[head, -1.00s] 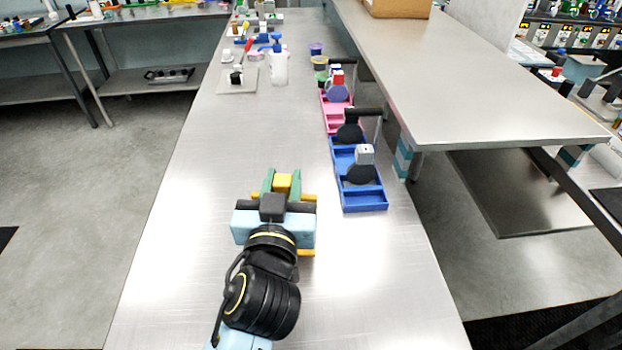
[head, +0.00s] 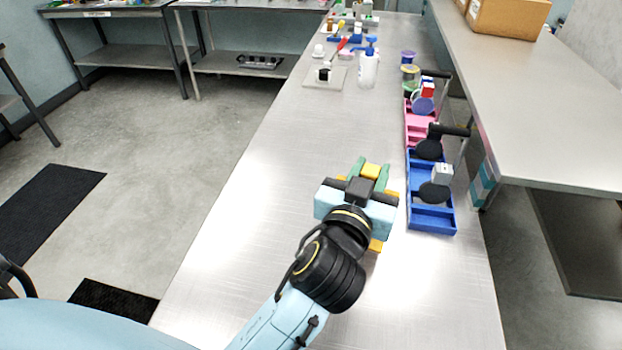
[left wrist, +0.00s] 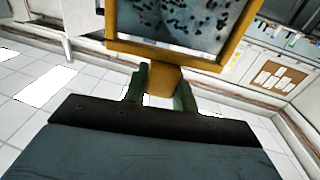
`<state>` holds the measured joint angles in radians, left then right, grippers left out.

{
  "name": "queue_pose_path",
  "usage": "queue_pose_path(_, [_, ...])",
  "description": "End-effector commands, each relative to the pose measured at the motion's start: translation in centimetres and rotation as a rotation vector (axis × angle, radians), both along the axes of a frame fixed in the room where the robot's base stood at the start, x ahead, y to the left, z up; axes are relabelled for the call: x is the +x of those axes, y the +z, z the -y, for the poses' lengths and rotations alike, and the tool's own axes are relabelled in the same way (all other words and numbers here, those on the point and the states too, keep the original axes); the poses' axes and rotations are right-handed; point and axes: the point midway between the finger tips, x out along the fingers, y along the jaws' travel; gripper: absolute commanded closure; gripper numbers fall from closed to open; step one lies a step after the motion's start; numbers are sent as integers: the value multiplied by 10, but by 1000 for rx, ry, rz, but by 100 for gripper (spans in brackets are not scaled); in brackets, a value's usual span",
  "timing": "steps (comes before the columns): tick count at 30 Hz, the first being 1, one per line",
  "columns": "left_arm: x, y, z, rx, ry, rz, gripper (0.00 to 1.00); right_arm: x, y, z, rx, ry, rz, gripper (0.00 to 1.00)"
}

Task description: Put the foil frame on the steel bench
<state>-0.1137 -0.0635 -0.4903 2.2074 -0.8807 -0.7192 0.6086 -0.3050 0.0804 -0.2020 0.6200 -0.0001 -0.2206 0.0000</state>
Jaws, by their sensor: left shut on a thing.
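My left gripper (head: 370,172) has green fingers and is shut on the foil frame, above the long steel bench (head: 240,215). In the head view only yellow-orange bits of the foil frame (head: 370,170) show around the gripper; my wrist hides the rest. In the left wrist view the foil frame (left wrist: 160,47) has an orange rim around a grey, dark-speckled sheet, and its tab (left wrist: 163,80) sits between the fingers (left wrist: 160,88). The frame's upper part is cut off there. My right gripper is not in view.
A blue tray (head: 431,220) and a pink tray (head: 420,140) with dark round items stand along the bench's right side. A white bottle (head: 368,70) and several small items stand at the far end. The bench's near left part is clear. A raised shelf (head: 545,130) is at right.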

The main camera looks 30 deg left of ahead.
Motion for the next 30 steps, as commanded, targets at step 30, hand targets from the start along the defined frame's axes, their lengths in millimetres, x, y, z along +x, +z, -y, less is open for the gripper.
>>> queue_pose_path(30, [37, 25, -146, -5, 202, 3, 100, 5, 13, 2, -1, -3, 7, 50])
